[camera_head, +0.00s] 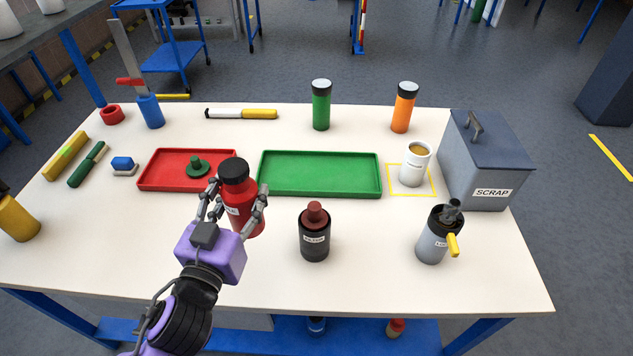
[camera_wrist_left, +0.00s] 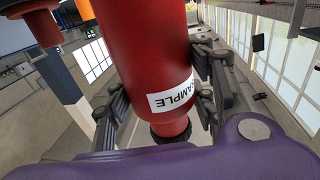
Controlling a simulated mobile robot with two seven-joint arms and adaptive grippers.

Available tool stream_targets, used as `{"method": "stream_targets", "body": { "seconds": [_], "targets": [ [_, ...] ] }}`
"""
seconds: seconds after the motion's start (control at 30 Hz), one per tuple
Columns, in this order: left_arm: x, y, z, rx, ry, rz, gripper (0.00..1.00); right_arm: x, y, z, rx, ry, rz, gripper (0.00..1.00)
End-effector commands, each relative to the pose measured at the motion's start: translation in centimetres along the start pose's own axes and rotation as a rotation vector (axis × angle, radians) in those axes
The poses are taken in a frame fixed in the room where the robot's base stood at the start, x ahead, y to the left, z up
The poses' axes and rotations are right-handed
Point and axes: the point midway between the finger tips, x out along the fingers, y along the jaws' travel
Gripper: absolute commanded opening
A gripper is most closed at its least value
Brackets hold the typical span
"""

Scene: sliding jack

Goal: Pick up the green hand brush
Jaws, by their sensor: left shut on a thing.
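The green hand brush (camera_head: 84,171) lies on the left part of the white table, between a yellow level and a small blue block. My left gripper (camera_head: 237,201) is well to its right, shut on a red bottle (camera_head: 234,172) with a dark cap. In the left wrist view the bottle (camera_wrist_left: 145,50) is between the fingers (camera_wrist_left: 160,95), its SAMPLE label showing upside down. I cannot tell whether the bottle's base touches the table. My right gripper is not in view.
A red tray (camera_head: 150,180) holding a green knob-like piece and an empty green tray (camera_head: 320,174) are near the bottle. A dark bottle (camera_head: 314,235) stands at front centre. The yellow level (camera_head: 64,156) and blue block (camera_head: 123,164) flank the brush. A grey SCRAP bin (camera_head: 484,165) is at right.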

Motion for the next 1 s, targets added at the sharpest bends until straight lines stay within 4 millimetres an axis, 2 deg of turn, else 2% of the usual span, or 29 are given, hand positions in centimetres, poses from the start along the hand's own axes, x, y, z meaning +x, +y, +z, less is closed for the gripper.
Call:
{"method": "stream_targets", "body": {
  "seconds": [0.1,0.23,0.57,0.7,0.83,1.0],
  "targets": [
    [0.1,0.6,0.3,0.000,0.000,0.022,0.20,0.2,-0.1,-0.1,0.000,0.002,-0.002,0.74],
    [1.3,0.2,0.7,0.001,0.000,0.031,0.20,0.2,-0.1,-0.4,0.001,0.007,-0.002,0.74],
    [8.3,-3.8,4.2,0.002,-0.001,0.029,0.20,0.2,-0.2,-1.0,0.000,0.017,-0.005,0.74],
    [10.0,-4.7,7.5,-0.003,-0.007,0.028,0.20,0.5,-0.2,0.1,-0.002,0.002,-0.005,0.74],
    [11.1,-5.3,8.9,-0.002,-0.004,0.030,0.20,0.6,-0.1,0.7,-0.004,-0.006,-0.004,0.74],
    [11.8,-5.7,9.7,-0.002,-0.002,0.030,0.20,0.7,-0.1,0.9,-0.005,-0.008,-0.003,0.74]
  ]
}}
